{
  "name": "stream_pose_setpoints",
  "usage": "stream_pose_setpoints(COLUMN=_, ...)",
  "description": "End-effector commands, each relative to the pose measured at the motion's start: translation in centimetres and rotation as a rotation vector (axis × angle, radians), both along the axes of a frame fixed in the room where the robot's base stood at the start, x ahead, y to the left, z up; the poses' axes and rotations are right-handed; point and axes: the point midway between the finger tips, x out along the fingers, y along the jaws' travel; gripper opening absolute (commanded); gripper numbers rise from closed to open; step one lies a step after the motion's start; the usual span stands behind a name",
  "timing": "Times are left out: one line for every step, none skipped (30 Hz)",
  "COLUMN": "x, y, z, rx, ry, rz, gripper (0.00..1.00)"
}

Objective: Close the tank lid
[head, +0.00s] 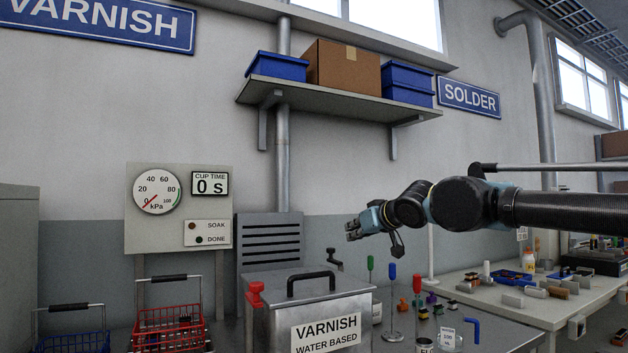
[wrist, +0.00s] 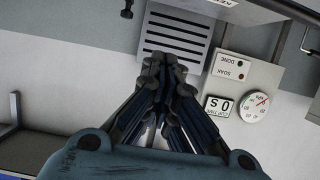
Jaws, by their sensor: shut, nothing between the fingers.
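The grey metal tank (head: 330,330) stands at the bottom centre of the head view, with a "VARNISH WATER BASED" label on its front. Its lid (head: 345,284) shows on top, with a black bar handle (head: 310,276). The lid looks flat on the tank, but I cannot tell whether it is fully seated. A red clamp-like part (head: 255,294) is at the tank's left corner. My gripper (head: 352,231) is in the air above and right of the lid, apart from it. Its fingers are together and empty in the wrist view (wrist: 163,65).
Red (head: 168,320) and blue (head: 75,338) wire baskets stand left of the tank. A gauge panel (head: 150,230) and a louvred grey box (head: 268,245) are behind. Small stands and parts crowd the bench right of the tank. A shelf (head: 340,103) is above.

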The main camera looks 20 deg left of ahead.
Motion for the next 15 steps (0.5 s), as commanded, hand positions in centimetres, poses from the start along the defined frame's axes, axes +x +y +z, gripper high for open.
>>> stream_pose_setpoints(x=-0.6, y=-0.5, z=-1.5, rx=0.0, ry=0.0, rz=0.001, gripper=0.0)
stream_pose_setpoints(x=-0.8, y=-0.8, z=-2.3, rx=0.001, ry=0.001, rz=0.002, gripper=0.0)
stream_pose_setpoints(x=-1.2, y=-1.1, z=-3.5, rx=0.0, ry=0.0, rz=0.002, gripper=0.0)
stream_pose_setpoints(x=-1.4, y=-1.3, z=-4.2, rx=0.0, ry=0.0, rz=0.003, gripper=0.0)
stream_pose_setpoints(x=-1.6, y=-1.5, z=-5.1, rx=0.0, ry=0.0, rz=0.003, gripper=0.0)
stream_pose_setpoints(x=-1.9, y=-1.7, z=-6.0, rx=0.0, ry=0.0, rz=0.004, gripper=0.0)
stream_pose_setpoints(x=-2.0, y=-1.8, z=-6.7, rx=0.001, ry=0.001, rz=0.004, gripper=0.0)
stream_pose_setpoints(x=-2.1, y=-2.0, z=-7.3, rx=0.001, ry=0.001, rz=0.004, gripper=0.0)
stream_pose_setpoints(x=-2.3, y=-2.1, z=-8.2, rx=0.001, ry=0.001, rz=0.004, gripper=0.0)
stream_pose_setpoints(x=-2.4, y=-2.2, z=-8.8, rx=0.001, ry=0.001, rz=0.004, gripper=0.0)
stream_pose_setpoints(x=-2.5, y=-2.3, z=-9.3, rx=0.0, ry=0.0, rz=0.004, gripper=0.0)
stream_pose_setpoints(x=-2.6, y=-2.4, z=-10.0, rx=0.0, ry=0.0, rz=0.004, gripper=0.0)
stream_pose_setpoints(x=-2.6, y=-2.4, z=-10.5, rx=-0.001, ry=0.001, rz=0.004, gripper=0.0)
stream_pose_setpoints(x=-2.7, y=-2.5, z=-10.9, rx=-0.001, ry=0.001, rz=0.004, gripper=0.0)
stream_pose_setpoints(x=-2.7, y=-2.5, z=-11.5, rx=-0.001, ry=0.001, rz=0.004, gripper=0.0)
